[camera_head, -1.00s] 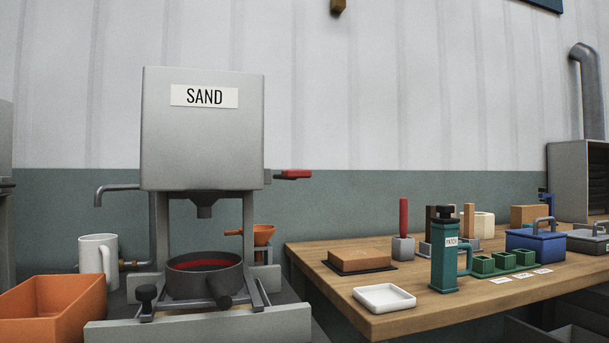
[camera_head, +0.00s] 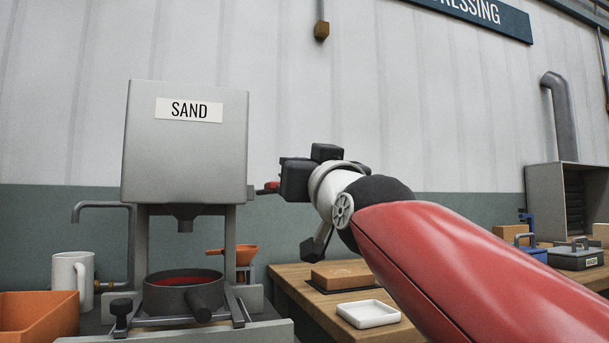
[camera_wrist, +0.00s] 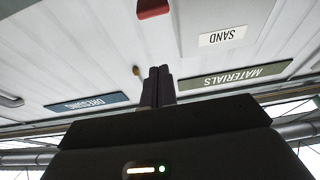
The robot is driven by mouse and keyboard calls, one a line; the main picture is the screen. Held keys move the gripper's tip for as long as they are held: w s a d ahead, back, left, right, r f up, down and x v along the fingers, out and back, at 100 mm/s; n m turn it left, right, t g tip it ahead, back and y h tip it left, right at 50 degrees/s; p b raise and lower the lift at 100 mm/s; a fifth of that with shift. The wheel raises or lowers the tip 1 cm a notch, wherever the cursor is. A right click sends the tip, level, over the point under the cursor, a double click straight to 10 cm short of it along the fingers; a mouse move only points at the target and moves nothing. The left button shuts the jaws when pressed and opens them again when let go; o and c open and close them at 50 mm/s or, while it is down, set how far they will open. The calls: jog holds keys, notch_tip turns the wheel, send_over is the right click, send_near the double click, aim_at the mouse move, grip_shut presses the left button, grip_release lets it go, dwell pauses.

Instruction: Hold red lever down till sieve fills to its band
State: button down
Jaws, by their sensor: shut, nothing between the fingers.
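The red lever (camera_head: 271,186) sticks out from the right side of the grey hopper (camera_head: 185,145) labelled SAND; my gripper hides most of it. The lever's red end also shows at the top of the wrist view (camera_wrist: 152,9). My gripper (camera_wrist: 160,72) is shut and empty, with its fingertips a little apart from the lever in that picture. In the head view it is beside the lever, and I cannot tell whether they touch. The dark round sieve (camera_head: 183,302) sits under the hopper spout, a red band (camera_head: 184,281) showing inside its wall. No sand stream is visible.
An orange bin (camera_head: 38,318) and a white mug (camera_head: 72,276) stand left of the sieve. A wooden table at right holds a white dish (camera_head: 368,314) and a brown block (camera_head: 341,275). My arm hides other table items.

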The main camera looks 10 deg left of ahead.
notch_tip(320, 180, up, 4)
jog(key=p, duration=0.9)
send_over(268, 189)
jog(key=s+d, duration=0.1)
jog(key=d, duration=0.3)
notch_tip(268, 189, down, 5)
jog(key=shift+r+b, duration=0.1)
jog(key=shift+b, duration=0.6)
